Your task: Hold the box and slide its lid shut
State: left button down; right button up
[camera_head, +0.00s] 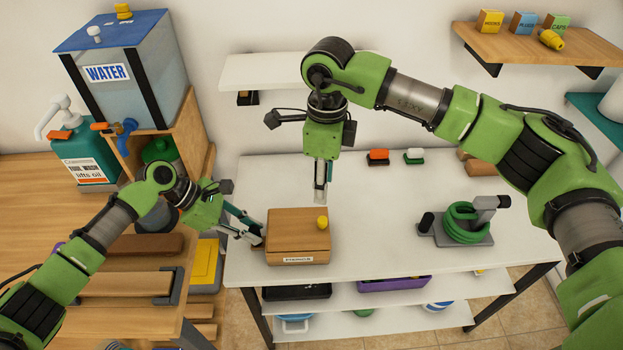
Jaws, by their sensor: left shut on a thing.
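The wooden box (298,252) stands near the front left of the white table, with a label on its front that seems to read "STENCILS". Its flat wooden lid (290,225) covers most or all of the top; I cannot make out a gap. A yellow knob (322,222) sits near the lid's right side. My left gripper (256,235) comes in from the left and is shut on the box at its left side. My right gripper (320,194) points down just behind the box's back edge, apart from the knob. Its fingers look close together, but whether they are shut is unclear.
A green coiled hose on a grey base (462,222) stands right on the white table (385,215). A wooden bench with a water tank (130,75) is at the left. The table between box and hose is clear.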

pick_arm(q)
jog(key=c, duration=1.7)
grip_release()
jog(key=v, duration=1.2)
